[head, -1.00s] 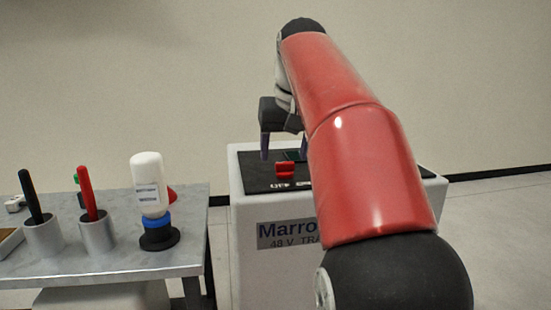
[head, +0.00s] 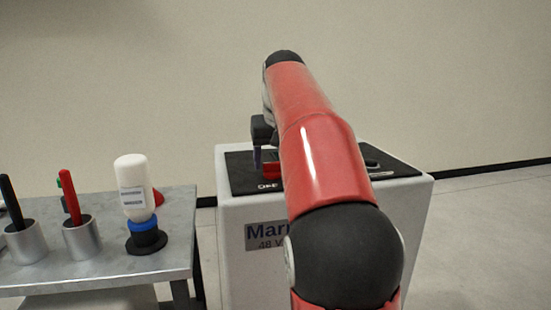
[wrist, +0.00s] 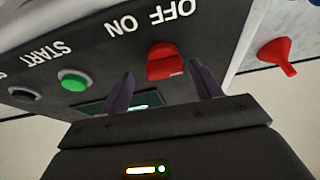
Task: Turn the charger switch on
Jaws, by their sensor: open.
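The charger (head: 240,215) is a white cabinet with a black top panel (head: 238,165). Its red switch (wrist: 165,62) shows in the wrist view, in line with the OFF label and to the right of the ON label. In the head view the switch (head: 270,169) is partly hidden by my gripper and arm. My gripper (wrist: 162,72) is open, with its dark fingers on either side of the switch. I cannot tell whether either finger touches it. In the head view one finger (head: 257,158) shows low over the panel.
A green button (wrist: 73,80) and a dark button (wrist: 25,93) sit beside the switch. A red funnel (wrist: 280,55) lies on the bench nearby. The grey bench (head: 105,265) at left holds a white bottle (head: 133,185) and two tool cups (head: 82,240).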

